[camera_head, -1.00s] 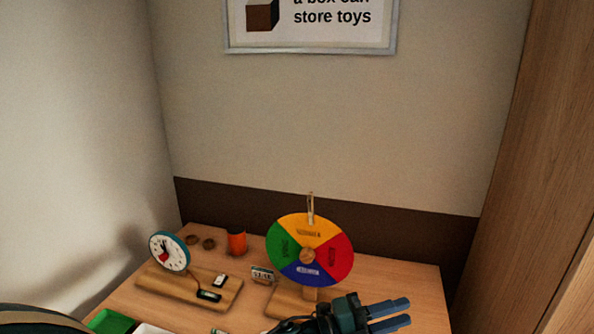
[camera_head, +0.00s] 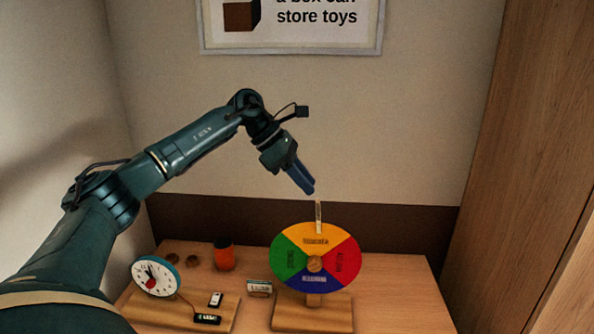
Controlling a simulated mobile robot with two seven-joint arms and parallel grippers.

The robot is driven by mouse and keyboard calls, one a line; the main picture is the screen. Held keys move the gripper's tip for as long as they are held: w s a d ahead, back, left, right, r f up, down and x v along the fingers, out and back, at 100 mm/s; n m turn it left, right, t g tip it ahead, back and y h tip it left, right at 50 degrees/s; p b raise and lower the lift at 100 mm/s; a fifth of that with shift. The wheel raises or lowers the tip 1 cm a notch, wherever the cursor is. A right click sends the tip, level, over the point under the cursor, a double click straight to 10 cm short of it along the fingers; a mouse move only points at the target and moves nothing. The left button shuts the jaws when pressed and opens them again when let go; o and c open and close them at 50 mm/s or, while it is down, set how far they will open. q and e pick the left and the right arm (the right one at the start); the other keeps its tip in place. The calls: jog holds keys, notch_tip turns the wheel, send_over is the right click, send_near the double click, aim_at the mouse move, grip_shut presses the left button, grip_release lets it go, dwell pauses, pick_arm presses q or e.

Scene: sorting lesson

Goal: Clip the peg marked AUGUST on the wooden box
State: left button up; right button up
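A pale wooden peg (camera_head: 319,217) stands upright on the top rim of the coloured wheel (camera_head: 288,244), at the yellow sector. Any marking on it is too small to read. My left gripper (camera_head: 311,189) points down and right, its blue fingertips just above the peg's upper end. The fingers overlap from this angle, so I cannot tell whether they are open or shut. The peg still stands on the wheel. I see no wooden box on the table; only a brown box is pictured on the wall poster (camera_head: 305,22). My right gripper is not in view.
The wheel stands on a wooden base (camera_head: 312,314). The table's right part (camera_head: 395,295) is clear.

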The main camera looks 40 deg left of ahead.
aim_at(317, 204)
pick_arm(q)
jog(key=f+b, duration=0.2)
jog(key=w+f+b, duration=0.1)
jog(key=shift+w+d+f+y, duration=0.1)
jog(key=shift+d+f+y, duration=0.25)
jog(key=shift+y, duration=0.05)
jog(key=shift+w+d+f+b, duration=0.2)
jog(key=shift+d+f+b, duration=0.1)
jog(key=shift+f, duration=0.15)
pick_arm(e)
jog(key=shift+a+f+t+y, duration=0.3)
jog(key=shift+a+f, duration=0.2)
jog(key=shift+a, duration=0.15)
pick_arm(q)
jog(key=shift+c, duration=0.3)
grip_shut()
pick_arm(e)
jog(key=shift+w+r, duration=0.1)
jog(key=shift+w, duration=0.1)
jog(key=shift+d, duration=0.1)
pick_arm(q)
jog(key=shift+r, duration=0.1)
